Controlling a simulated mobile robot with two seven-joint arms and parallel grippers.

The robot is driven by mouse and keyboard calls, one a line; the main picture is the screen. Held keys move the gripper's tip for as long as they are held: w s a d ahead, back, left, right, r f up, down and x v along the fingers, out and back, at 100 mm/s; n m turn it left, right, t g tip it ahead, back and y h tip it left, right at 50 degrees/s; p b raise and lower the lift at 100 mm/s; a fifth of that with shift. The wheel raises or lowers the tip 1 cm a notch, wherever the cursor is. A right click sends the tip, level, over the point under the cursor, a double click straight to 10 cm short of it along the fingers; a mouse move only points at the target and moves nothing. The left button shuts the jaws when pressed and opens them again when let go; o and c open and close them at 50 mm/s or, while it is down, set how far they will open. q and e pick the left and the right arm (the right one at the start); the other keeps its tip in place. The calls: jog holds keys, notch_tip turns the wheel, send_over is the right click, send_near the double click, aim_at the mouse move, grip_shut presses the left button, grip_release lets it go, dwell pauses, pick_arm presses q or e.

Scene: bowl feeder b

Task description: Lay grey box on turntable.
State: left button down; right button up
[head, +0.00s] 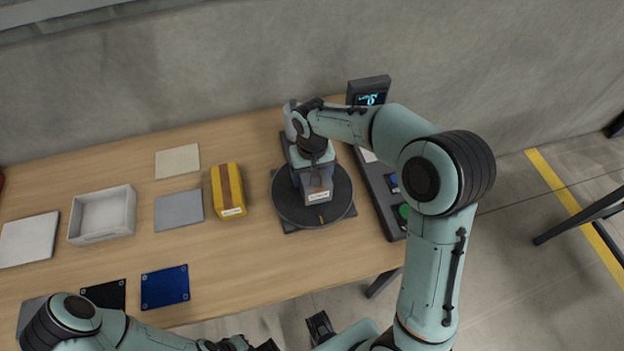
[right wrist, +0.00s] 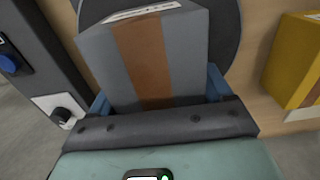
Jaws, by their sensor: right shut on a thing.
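The grey box (head: 318,189) has a white label, and a brown stripe shows on it in the right wrist view (right wrist: 150,60). My right gripper (head: 312,170) is shut on it, with blue fingertips on both sides of the box. The box is over the round dark turntable (head: 284,205); I cannot tell whether it touches the plate. The turntable's dark disc also shows behind the box in the right wrist view (right wrist: 228,40). My left gripper (head: 290,336) is low at the bottom edge of the head view, away from the box, and its jaws are unclear.
A yellow box (head: 228,190) lies left of the turntable, and a control panel (head: 379,190) with a screen stands right of it. Further left are a white tray (head: 103,214), a grey mat (head: 179,210), a beige mat (head: 177,161) and a blue mat (head: 165,287).

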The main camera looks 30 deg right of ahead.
jog(key=shift+f, duration=1.35)
jog(key=shift+f, duration=0.2)
jog(key=o, duration=1.4)
jog(key=shift+r, duration=0.3)
notch_tip(320, 180, up, 12)
jog(key=shift+f+p, duration=0.1)
jog(key=shift+p, duration=0.5)
